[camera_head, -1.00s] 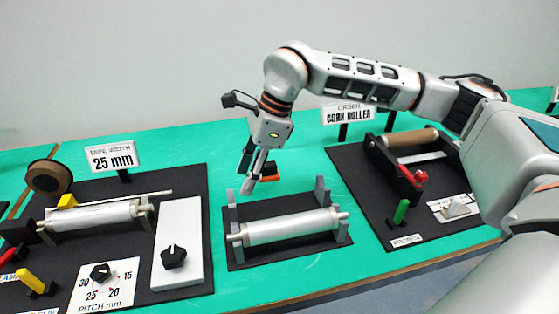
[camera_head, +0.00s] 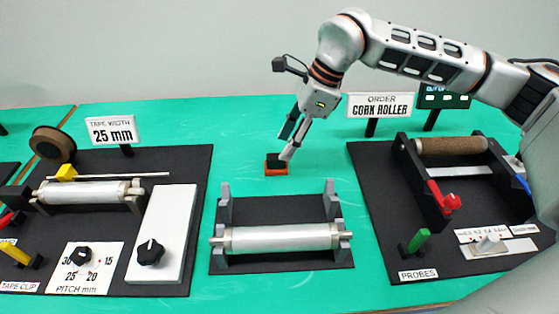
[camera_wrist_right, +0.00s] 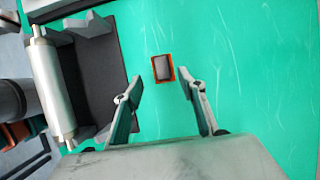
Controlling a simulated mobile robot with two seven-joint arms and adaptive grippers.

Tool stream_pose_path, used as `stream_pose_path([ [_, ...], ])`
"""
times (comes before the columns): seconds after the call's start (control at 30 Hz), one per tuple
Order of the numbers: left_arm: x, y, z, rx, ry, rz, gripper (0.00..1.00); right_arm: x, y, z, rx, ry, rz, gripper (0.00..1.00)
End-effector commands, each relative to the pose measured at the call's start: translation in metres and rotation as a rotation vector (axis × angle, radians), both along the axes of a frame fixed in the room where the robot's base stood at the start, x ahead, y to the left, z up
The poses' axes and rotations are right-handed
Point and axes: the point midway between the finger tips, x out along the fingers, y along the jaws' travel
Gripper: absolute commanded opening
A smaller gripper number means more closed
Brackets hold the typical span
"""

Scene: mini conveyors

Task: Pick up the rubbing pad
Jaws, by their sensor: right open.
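The rubbing pad (camera_head: 276,166) is a small block with an orange base and a dark top, lying on the green table behind the middle roller stand. In the right wrist view the pad (camera_wrist_right: 162,68) shows a grey top in an orange rim, just beyond and between the two open fingers. My right gripper (camera_head: 285,143) is open and empty, above the pad and slightly to its right, and partly overlaps it in the head view. The gripper also shows in the right wrist view (camera_wrist_right: 163,87). My left gripper is in no view.
A metal roller (camera_head: 281,238) rests on the middle stand in front of the pad. A tape station (camera_head: 171,214) stands left and a cork roller station (camera_head: 380,203) stands right. The green table (camera_head: 222,135) around the pad is clear.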

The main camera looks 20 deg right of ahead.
Motion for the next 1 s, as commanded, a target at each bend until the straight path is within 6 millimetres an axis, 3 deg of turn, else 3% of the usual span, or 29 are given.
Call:
stream_pose_path([
  [0.5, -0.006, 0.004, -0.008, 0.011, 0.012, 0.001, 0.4, 0.011, 0.022, -0.055, 0.0, 0.003, 0.001, 0.4],
  [0.77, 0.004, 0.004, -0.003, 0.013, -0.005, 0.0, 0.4, 0.012, 0.024, -0.059, -0.001, 0.0, 0.0, 0.4],
  [0.9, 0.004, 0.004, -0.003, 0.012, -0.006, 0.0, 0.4, 0.012, 0.024, -0.059, -0.001, 0.0, 0.0, 0.09],
  [1.0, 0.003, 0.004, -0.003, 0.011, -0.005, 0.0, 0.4, 0.012, 0.024, -0.059, -0.001, 0.0, 0.0, 0.08],
])
